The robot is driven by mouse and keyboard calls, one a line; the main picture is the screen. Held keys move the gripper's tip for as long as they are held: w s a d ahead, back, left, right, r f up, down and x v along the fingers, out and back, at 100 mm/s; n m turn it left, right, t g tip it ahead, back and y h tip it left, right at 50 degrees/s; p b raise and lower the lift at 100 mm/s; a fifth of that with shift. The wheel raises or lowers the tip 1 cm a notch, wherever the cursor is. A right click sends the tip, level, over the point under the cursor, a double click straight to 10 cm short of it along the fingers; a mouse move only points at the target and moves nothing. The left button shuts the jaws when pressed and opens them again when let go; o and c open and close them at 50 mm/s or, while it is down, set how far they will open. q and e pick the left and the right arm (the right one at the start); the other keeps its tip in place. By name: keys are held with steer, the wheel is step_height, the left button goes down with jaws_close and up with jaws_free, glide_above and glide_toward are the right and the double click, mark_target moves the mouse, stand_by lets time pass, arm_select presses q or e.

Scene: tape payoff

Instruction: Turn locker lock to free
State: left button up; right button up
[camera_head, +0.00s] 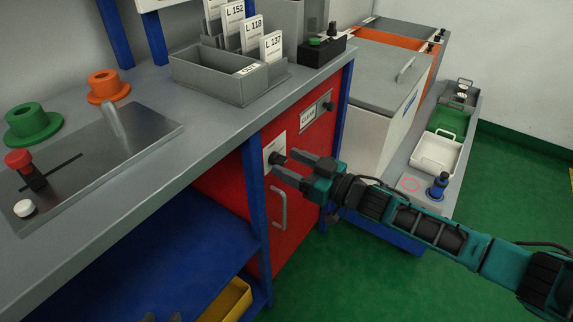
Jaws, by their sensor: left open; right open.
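The red locker door (232,199) is under the bench, with a grey bar handle (281,208). A dark lock knob (277,158) sits on a white label plate (271,146) at the door's upper left. The knob's setting is too small to read. My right gripper (284,163) is open, its fingertips at the knob, one above and one below in the picture. I cannot tell whether they touch it. Two grey tips at the bottom edge look like my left gripper (163,317); it is open and mostly out of frame, away from the locker.
Blue posts (256,200) flank the locker. The grey bench (150,165) overhangs it. A yellow bin (228,302) lies below. Green floor in front is clear.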

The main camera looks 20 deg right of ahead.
steer(key=shift+x, duration=0.85)
steer(key=c, duration=1)
